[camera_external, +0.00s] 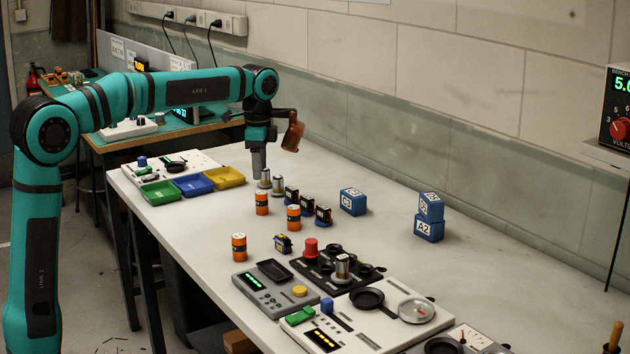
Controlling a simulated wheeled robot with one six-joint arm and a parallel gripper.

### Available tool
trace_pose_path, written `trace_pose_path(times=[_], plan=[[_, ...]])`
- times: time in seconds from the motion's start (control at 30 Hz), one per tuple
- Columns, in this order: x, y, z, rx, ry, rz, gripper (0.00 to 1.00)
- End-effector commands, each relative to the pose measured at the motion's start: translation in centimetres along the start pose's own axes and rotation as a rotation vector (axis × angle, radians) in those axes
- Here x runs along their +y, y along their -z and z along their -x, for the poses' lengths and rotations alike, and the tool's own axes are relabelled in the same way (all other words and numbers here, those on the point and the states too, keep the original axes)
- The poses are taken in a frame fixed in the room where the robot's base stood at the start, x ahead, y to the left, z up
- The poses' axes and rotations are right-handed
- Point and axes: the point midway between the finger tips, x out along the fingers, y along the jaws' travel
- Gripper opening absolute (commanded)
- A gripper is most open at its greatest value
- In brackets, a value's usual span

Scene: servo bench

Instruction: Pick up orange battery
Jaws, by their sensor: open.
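Several orange batteries stand upright on the white bench. One battery (262,203) is nearest my gripper, a second battery (293,218) stands a little to the right and nearer the camera, and a third battery (239,247) stands near the bench's front edge. My gripper (259,172) points down above the bench, just behind and above the nearest orange battery. It is open and holds nothing that I can see. Two silver cylinders (278,185) stand right beside the fingertips, and the fingers' exact gap is too small to make out.
Small dark servos (307,203) stand beside the batteries. Coloured trays (195,185) lie to the left. Instrument panels (365,325) and a black rack (326,270) fill the front. The back right bench is clear.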

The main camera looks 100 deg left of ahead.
Motion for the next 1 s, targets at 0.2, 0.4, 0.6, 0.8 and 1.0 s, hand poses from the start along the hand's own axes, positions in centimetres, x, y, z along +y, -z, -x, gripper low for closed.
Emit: trace_pose_path(times=[0.2, 0.4, 0.6, 0.8, 1.0], plan=[[0.0, 0.0, -3.4, -0.001, -0.001, 0.0, 0.55], [0.0, 0.0, -4.7, 0.0, 0.0, 0.0, 0.55], [0.0, 0.1, -5.9, -0.001, -0.001, 0.0, 0.55], [0.0, 0.2, -8.7, -0.001, -0.001, 0.0, 0.55], [0.0, 0.2, -9.9, 0.001, 0.001, 0.0, 0.55]])
